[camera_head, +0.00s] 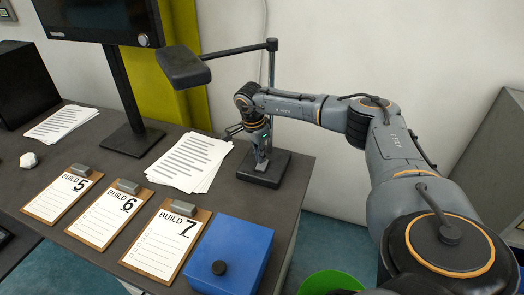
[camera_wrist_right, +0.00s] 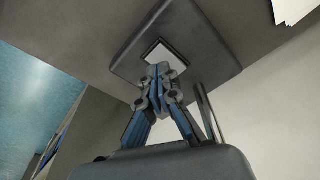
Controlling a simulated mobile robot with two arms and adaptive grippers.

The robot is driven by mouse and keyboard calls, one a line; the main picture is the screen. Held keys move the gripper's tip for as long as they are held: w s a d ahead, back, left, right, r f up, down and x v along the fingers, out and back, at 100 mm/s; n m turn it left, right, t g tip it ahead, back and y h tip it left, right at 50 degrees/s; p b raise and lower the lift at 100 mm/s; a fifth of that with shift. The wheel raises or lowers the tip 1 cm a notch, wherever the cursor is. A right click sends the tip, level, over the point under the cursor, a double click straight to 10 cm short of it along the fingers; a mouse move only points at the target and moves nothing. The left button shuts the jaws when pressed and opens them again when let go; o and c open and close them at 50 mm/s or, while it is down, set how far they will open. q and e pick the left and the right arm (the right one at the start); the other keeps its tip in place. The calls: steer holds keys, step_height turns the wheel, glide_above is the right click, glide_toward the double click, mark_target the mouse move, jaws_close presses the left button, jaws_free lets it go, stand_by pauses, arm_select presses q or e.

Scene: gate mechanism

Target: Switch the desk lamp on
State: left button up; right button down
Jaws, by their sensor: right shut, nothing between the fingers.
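The desk lamp stands at the back right of the desk, with a dark head (camera_head: 183,66), a thin jointed arm (camera_head: 240,49) and a square black base (camera_head: 272,176). The lamp head looks dark and I see no glow from it. My right gripper (camera_head: 262,163) points down over the base, its fingers shut and empty. In the right wrist view the closed fingertips (camera_wrist_right: 160,72) are at the near edge of a pale square switch (camera_wrist_right: 166,52) on the base (camera_wrist_right: 207,48). I cannot tell whether they touch it. My left gripper is not in view.
A blue box (camera_head: 238,248) with a black knob sits at the desk's front right. Clipboards (camera_head: 166,240) and paper stacks (camera_head: 190,162) lie to the left. A monitor (camera_head: 95,20) stands behind them. A green bin (camera_head: 330,284) is on the floor beyond the desk edge.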

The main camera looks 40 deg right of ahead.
mark_target(260, 167)
steer(key=shift+r+p, duration=1.15)
steer(key=shift+r, duration=0.45)
steer(key=shift+r+p, duration=0.6)
steer(key=shift+r, duration=0.15)
